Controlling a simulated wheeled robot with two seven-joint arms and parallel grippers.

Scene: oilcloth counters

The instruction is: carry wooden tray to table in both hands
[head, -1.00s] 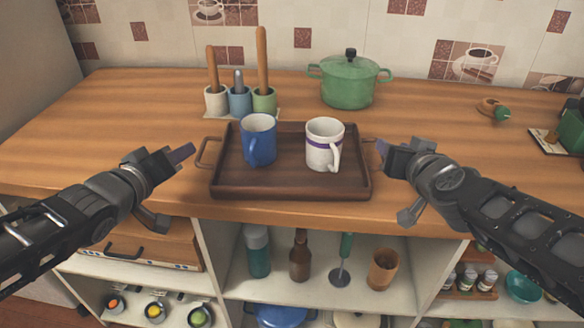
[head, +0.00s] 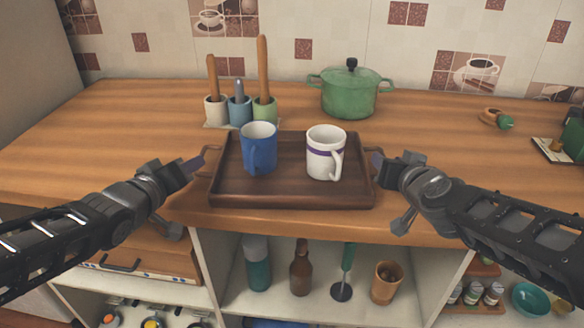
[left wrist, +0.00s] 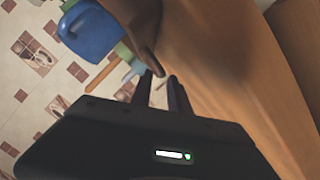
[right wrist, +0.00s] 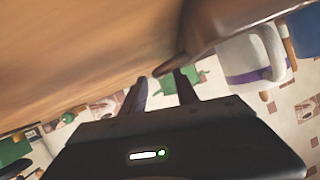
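The dark wooden tray (head: 290,199) lies flat near the counter's front edge. It carries a blue mug (head: 258,150) on the left and a white mug with a purple band (head: 322,164) on the right, both upright. My left gripper (head: 199,163) is at the tray's left handle; in the left wrist view its fingers (left wrist: 160,84) are parted, with the handle (left wrist: 149,50) at their tips. My right gripper (head: 378,161) is at the right handle; in the right wrist view its fingers (right wrist: 161,84) are parted, with the handle end (right wrist: 168,66) at the gap.
Behind the tray stand utensil pots (head: 240,110) and a green lidded pot (head: 349,94). A small wooden item with a green part (head: 495,117) lies at the right. Open shelves (head: 222,262) with bottles are below. The counter is clear at the left.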

